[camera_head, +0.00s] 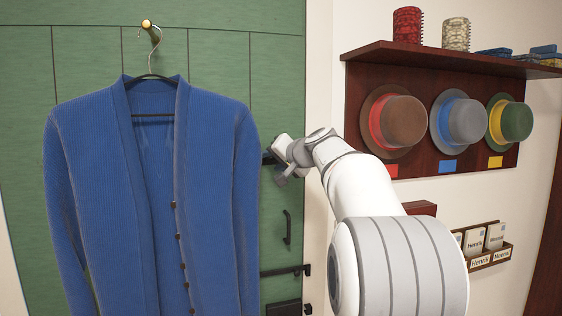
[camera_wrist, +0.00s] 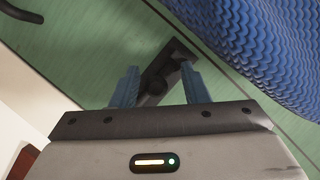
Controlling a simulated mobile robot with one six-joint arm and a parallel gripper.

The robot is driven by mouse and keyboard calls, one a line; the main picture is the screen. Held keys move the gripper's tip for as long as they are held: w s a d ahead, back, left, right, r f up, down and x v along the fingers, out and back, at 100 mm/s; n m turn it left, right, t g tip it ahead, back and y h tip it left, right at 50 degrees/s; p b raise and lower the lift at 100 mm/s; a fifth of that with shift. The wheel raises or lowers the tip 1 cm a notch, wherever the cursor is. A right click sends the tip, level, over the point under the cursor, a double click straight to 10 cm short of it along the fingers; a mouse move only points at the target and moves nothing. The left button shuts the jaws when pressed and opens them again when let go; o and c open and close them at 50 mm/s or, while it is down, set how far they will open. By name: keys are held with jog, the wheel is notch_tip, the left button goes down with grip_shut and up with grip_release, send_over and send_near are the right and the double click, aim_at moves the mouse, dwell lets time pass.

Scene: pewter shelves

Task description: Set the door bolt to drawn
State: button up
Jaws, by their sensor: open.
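A dark metal fitting with a round knob (camera_wrist: 154,89), apparently a bolt, lies on the green door (camera_head: 225,68). In the wrist view it sits between the two spread fingers of my gripper (camera_wrist: 160,80), which do not visibly close on it. In the head view my gripper (camera_head: 281,160) is at the door's right edge, covering most of this fitting (camera_head: 267,160). Another black bolt-like bar (camera_head: 285,271) crosses the door's right edge lower down. I cannot tell whether the fitting at my gripper is drawn or shot.
A blue cardigan (camera_head: 215,150) hangs from a brass peg (camera_head: 147,25) close to the left of my gripper. A black door handle (camera_head: 287,227) is below it. Right are a hat rack (camera_head: 360,85) and a card holder (camera_head: 492,257) on the wall.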

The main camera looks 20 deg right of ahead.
jog(key=shift+s, duration=0.1)
jog(key=shift+s+d+r, duration=0.1)
jog(key=shift+s+d, duration=0.05)
jog(key=shift+s, duration=0.05)
jog(key=b+v, duration=0.2)
jog(key=v, duration=0.5)
jog(key=shift+s, duration=0.15)
